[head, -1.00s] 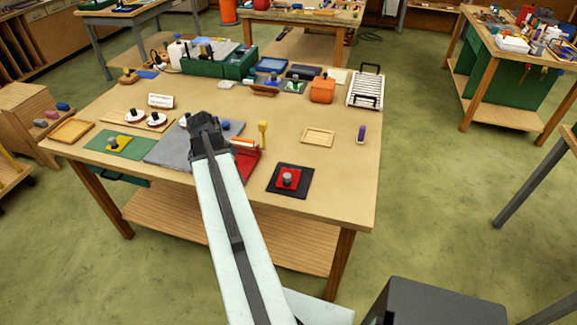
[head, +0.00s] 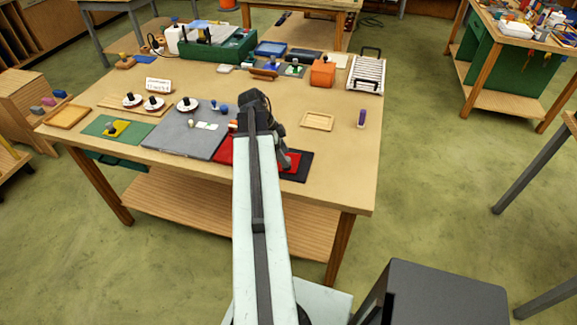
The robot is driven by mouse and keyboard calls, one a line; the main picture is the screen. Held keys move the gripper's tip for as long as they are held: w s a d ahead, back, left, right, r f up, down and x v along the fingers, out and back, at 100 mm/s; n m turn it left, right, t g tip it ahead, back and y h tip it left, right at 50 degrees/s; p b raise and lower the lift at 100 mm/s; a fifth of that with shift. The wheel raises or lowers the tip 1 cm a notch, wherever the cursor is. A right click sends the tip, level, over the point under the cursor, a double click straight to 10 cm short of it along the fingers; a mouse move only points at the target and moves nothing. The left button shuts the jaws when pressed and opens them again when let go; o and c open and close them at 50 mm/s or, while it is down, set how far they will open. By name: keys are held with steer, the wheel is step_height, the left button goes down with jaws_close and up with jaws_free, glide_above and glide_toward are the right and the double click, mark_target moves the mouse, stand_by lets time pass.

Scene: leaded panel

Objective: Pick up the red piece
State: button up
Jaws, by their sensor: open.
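The red piece (head: 297,158) lies on a black square mat (head: 303,172) near the front right of the table. My arm and gripper hide its left part, and its grey knob cannot be made out. My gripper (head: 286,163) points down from the arm's dark end, over or beside the red piece. It is open, but its fingertips are small and partly hidden, so I cannot tell whether they touch the piece.
A red tray (head: 223,151) is partly hidden left of my arm, beside a grey mat (head: 180,140) and a green mat (head: 105,127) with a yellow piece. The front right tabletop is clear.

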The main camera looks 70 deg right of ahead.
mark_target(288, 157)
steer(key=b+x, duration=0.1)
steer(key=x, duration=0.2)
steer(key=shift+f+b, duration=0.1)
steer(key=shift+b, duration=0.25)
steer(key=shift+r, duration=0.25)
jaws_close()
